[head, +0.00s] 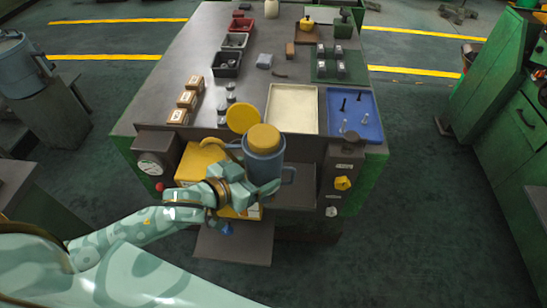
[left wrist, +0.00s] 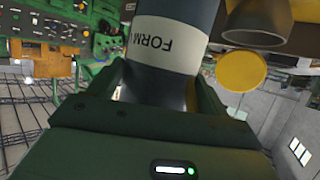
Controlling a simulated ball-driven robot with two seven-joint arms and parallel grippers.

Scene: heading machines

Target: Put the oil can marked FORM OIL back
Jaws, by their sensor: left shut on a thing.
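The oil can (head: 264,161) is a blue-grey cylinder with a yellow top, held at the near edge of the grey bench (head: 190,60). In the left wrist view the can (left wrist: 172,68) shows a white band with the letters FORM; the rest of its label is hidden. My left gripper (head: 248,187) is shut around the can's lower part; its fingers also show in the left wrist view (left wrist: 165,95). A round yellow disc (head: 243,120) shows just behind and left of the can. My right gripper is not in view.
A cream tray (head: 293,106) and a blue tray (head: 371,124) with upright pins lie behind the can. A gauge (head: 152,165) and a yellow knob (head: 343,183) are on the bench front.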

